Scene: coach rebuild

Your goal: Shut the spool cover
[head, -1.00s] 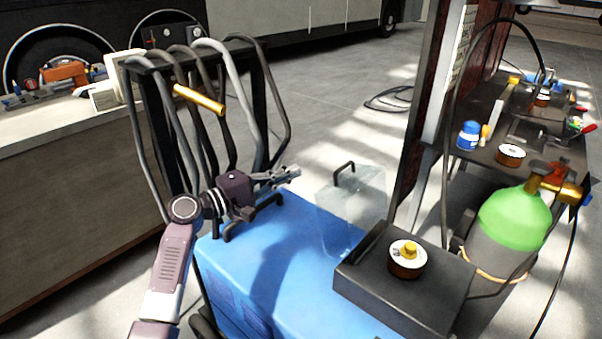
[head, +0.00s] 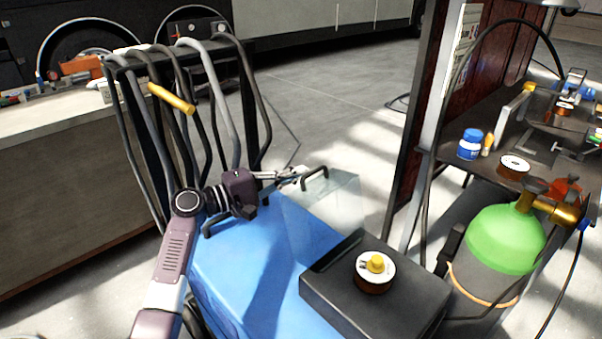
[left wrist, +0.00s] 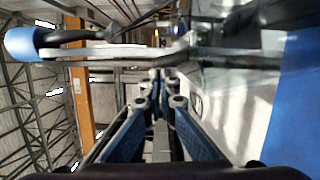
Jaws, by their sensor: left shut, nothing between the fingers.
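The spool cover (head: 335,205) is a clear panel with a black handle (head: 315,179). A spool (head: 375,273) with a yellow knob sits uncovered on the black box at the housing's right. My left gripper (head: 297,178) is shut and empty, its tips close beside the handle's left end; I cannot tell whether they touch. In the left wrist view its fingers (left wrist: 160,85) meet at the middle, with blue housing (left wrist: 298,105) at right. My right gripper is not in view.
A green-topped gas cylinder (head: 505,240) and a dark bench (head: 510,180) with a blue jar (head: 470,144) stand at right. A rack of hoses (head: 190,70) with a yellow rod rises behind my left arm. Open floor (head: 335,110) lies beyond the cover.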

